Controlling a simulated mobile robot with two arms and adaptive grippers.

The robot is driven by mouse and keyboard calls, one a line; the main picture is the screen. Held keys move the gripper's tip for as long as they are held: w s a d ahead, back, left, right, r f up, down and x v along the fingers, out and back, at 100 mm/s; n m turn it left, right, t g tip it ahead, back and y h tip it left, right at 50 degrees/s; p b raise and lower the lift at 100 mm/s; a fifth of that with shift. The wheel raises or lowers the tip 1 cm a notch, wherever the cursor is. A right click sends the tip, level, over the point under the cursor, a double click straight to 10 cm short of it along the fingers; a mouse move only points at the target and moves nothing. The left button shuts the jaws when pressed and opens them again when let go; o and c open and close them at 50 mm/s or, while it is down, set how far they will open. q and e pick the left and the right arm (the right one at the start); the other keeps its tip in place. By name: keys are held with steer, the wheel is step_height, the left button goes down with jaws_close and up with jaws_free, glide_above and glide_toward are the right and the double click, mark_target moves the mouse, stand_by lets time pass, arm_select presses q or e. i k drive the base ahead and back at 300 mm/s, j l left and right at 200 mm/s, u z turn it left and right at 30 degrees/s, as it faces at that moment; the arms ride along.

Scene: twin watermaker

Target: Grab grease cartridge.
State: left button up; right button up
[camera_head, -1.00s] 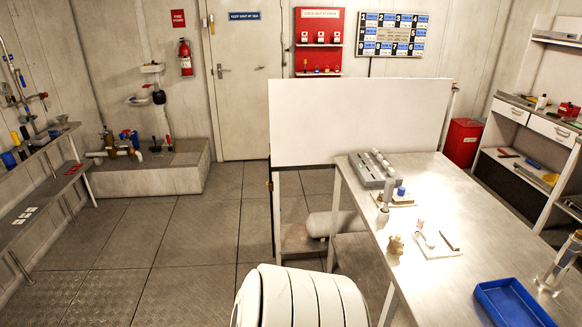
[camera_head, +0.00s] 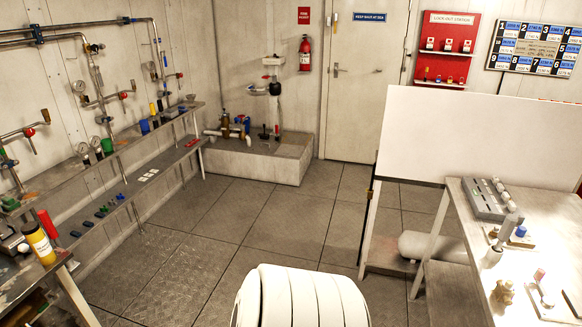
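A yellow cylinder with a dark cap and a pale label (camera_head: 39,243) stands upright on the bench at the lower left. It may be the grease cartridge, but I cannot read its label. A red cylinder (camera_head: 47,224) is right beside it, slightly tilted. Neither of my grippers is in view, so I cannot see whether they hold anything.
A long wall shelf (camera_head: 128,141) with bottles, cups and small parts runs along the left, below pipes and gauges. A steel table (camera_head: 540,248) with a grey rack (camera_head: 489,199) stands at the right. The floor (camera_head: 205,240) between them is clear.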

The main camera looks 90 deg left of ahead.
mark_target(34, 235)
steer(key=u, duration=1.75)
